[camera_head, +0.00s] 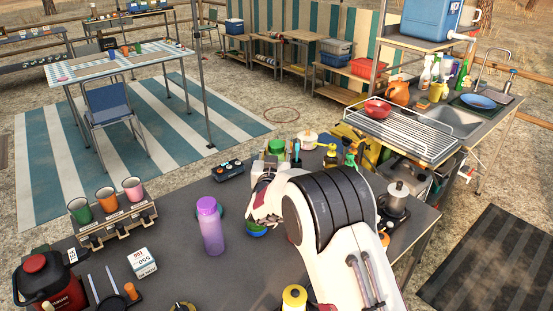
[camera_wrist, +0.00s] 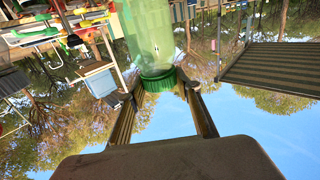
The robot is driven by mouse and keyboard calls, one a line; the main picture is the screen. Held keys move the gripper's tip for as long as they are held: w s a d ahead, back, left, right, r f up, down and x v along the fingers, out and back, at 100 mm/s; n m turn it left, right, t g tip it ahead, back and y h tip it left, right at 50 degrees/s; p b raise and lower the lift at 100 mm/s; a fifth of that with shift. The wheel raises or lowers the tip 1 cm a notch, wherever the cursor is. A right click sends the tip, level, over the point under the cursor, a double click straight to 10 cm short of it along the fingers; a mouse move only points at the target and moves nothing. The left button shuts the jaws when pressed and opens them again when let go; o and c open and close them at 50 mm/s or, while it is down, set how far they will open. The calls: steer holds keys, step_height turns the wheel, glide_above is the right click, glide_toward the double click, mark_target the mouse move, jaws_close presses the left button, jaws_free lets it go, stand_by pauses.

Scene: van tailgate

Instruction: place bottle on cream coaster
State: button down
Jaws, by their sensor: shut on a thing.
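My gripper (camera_wrist: 160,92) is shut on a translucent green bottle (camera_wrist: 148,38) with a ribbed green cap (camera_wrist: 158,80). In the wrist view the cap sits between the fingertips, and sky shows on the cap's side. In the head view my white arm and wrist reach over the dark table, and the gripper (camera_head: 262,215) is partly hidden. I cannot clearly make out the held bottle there. A purple bottle (camera_head: 211,228) stands upright on the table to the left of my gripper. I cannot pick out a cream coaster in either view.
A blue-and-green round item (camera_head: 256,230) lies below my wrist. A rack with three cups (camera_head: 112,215), a white box (camera_head: 142,263) and a red jug (camera_head: 48,282) stand at left. A black device (camera_head: 228,170) lies behind. A moka pot (camera_head: 396,197) stands right of my arm.

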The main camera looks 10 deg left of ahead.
steer(key=shift+f, duration=2)
steer(key=c, duration=1.4)
jaws_free()
steer(key=shift+c, duration=0.2)
steer(key=s, duration=1.2)
steer(key=shift+r, duration=0.25)
